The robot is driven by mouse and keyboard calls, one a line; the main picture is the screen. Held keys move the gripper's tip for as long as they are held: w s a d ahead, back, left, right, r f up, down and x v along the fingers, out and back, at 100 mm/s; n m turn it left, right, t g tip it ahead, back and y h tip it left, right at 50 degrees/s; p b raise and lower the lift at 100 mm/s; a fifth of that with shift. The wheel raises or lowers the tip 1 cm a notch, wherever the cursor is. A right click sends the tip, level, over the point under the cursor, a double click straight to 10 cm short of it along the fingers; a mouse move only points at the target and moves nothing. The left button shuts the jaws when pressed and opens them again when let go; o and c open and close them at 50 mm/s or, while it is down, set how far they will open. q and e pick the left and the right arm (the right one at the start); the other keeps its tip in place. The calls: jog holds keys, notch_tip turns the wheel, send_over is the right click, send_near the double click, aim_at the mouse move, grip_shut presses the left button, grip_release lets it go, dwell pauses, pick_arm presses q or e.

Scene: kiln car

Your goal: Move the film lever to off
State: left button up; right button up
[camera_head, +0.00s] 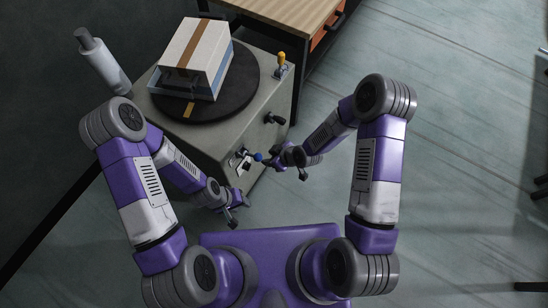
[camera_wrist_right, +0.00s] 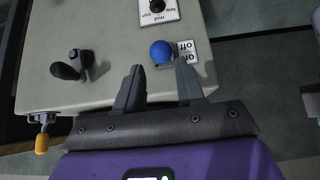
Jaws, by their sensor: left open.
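The film lever is taken to be the lever with the blue ball knob (camera_wrist_right: 161,52), at the edge of the machine top beside a white on/off label (camera_wrist_right: 187,50). The blue knob (camera_head: 258,157) also shows at the machine's near end in the head view. My right gripper (camera_wrist_right: 158,70) is open, with its fingertips apart on either side of the line to the knob, just short of it; nothing is between the fingers. My left gripper (camera_head: 239,209) is open and empty, in front of the machine, below and left of the knob. The lever's shaft is mostly hidden under the knob.
A black knob (camera_wrist_right: 157,6) with its own label and a black handle (camera_wrist_right: 72,65) stand nearby. A yellow-topped lever (camera_head: 281,60) is at the far corner. A striped box (camera_head: 194,55) sits on the dark turntable (camera_head: 242,85).

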aim_at(261, 158)
jog(key=shift+b+x, duration=1.75)
jog(key=shift+x, duration=1.25)
